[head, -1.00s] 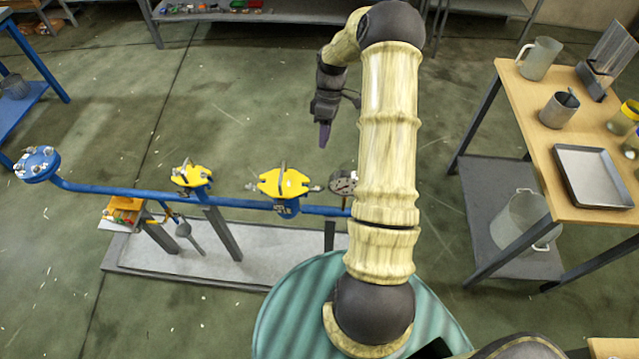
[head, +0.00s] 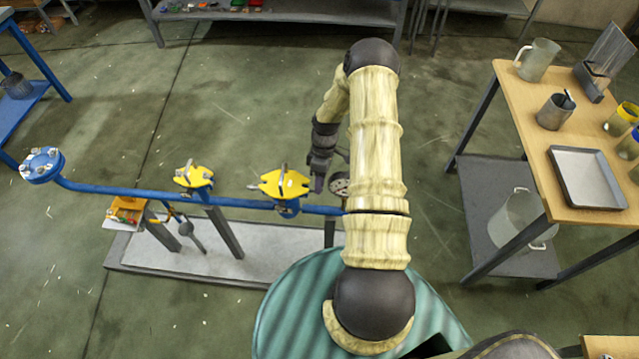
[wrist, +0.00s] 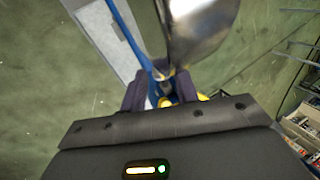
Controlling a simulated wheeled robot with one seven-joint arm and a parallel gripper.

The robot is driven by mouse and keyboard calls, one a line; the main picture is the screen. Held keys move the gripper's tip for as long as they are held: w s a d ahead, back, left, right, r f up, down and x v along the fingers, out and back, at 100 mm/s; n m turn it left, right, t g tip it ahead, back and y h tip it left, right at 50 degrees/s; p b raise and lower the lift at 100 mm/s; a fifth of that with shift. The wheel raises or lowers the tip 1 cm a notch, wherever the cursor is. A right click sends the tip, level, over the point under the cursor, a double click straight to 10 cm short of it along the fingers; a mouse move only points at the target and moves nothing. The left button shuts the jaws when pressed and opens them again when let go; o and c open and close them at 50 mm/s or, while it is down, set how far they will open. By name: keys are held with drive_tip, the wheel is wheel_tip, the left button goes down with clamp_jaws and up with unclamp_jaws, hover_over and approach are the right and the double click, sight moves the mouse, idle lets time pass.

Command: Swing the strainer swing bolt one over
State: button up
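A yellow strainer cover (head: 284,184) sits on a flanged fitting of the blue pipe, with a metal bar standing across its middle and bolt ends at its sides. A smaller yellow cover (head: 193,176) sits further left on the same pipe; I cannot tell for certain which bolt is bolt one. My gripper (head: 317,184) points down beside the right edge of the larger cover. In the wrist view my gripper (wrist: 160,92) has its two dark fingers apart, with blue pipe, a pale metal part and yellow bits showing between or beyond them. Contact with a bolt cannot be told.
A round gauge (head: 340,185) stands close right of my gripper; a large shiny metal surface (wrist: 200,28) looms in the wrist view. The blue pipe (head: 120,190) runs left to a bolted flange (head: 41,165). A wooden-topped table (head: 530,110) with vessels stands at right.

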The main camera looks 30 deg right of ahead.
drive_tip(key=shift+x, duration=0.75)
clamp_jaws()
drive_tip(key=g+h+b, duration=0.1)
drive_tip(key=w+a+r+g+h+b, duration=0.1)
drive_tip(key=h, duration=0.1)
drive_tip(key=shift+a+r+m+h, duration=0.2)
drive_tip(key=shift+r+m+h, duration=0.1)
drive_tip(key=shift+m, duration=0.1)
